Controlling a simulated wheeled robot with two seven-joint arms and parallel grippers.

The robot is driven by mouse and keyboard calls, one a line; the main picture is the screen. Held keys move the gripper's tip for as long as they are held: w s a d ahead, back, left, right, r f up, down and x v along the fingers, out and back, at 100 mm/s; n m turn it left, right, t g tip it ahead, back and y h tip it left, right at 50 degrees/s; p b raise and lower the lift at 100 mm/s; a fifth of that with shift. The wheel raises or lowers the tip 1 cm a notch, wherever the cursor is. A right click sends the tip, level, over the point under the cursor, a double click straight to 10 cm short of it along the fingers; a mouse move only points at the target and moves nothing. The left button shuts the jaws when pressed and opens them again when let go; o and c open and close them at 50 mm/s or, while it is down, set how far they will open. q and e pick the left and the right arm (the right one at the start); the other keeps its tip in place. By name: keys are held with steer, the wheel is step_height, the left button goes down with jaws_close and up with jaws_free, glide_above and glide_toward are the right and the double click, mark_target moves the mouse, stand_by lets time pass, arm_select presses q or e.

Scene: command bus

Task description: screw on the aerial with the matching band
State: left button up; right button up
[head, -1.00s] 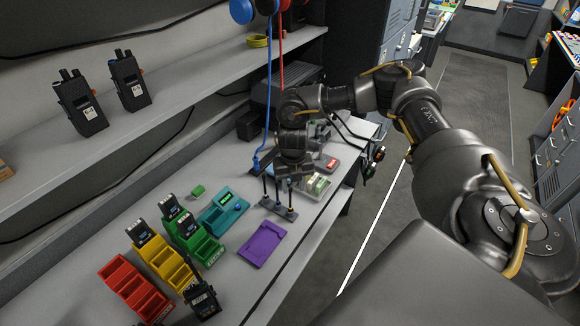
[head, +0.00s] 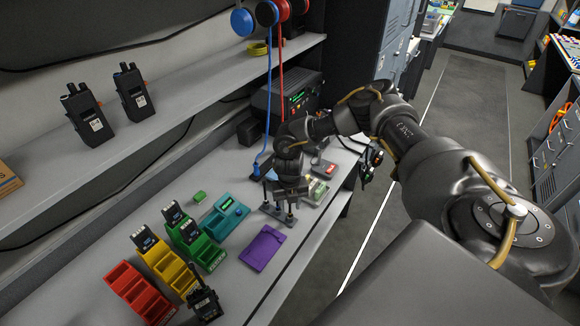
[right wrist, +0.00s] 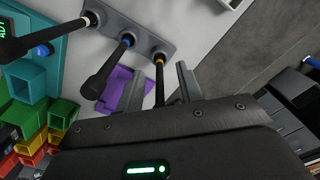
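A grey stand (head: 278,213) on the bench holds three upright black aerials, seen closer in the right wrist view (right wrist: 142,38). Their bands are whitish on one aerial (right wrist: 60,32), blue on the middle one (right wrist: 108,67) and yellow on the third (right wrist: 159,83). My right gripper (right wrist: 160,88) is open, its fingers on either side of the yellow-banded aerial with gaps visible; in the head view it is above the stand (head: 290,190). A black handheld radio (head: 205,304) stands at the bench's front, its band not readable. My left gripper is out of view.
Red (head: 138,293), yellow (head: 168,267) and green (head: 202,249) bins, some holding dark devices, stand left of a teal unit (head: 224,217) and a purple tray (head: 263,248). Two radios (head: 91,116) sit on the shelf. A blue cord (head: 268,105) hangs behind my gripper.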

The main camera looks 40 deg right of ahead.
stand_by(0.3)
jaws_close()
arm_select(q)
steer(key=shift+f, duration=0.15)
arm_select(e)
steer(key=shift+r+b, duration=0.5)
steer(key=shift+b, duration=0.15)
arm_select(q)
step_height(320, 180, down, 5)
steer(key=b, duration=0.4)
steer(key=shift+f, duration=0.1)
arm_select(e)
steer(key=s+a+r, duration=0.8)
steer(key=s+r, duration=0.3)
steer(key=r, duration=0.1)
steer(key=shift+a, duration=0.35)
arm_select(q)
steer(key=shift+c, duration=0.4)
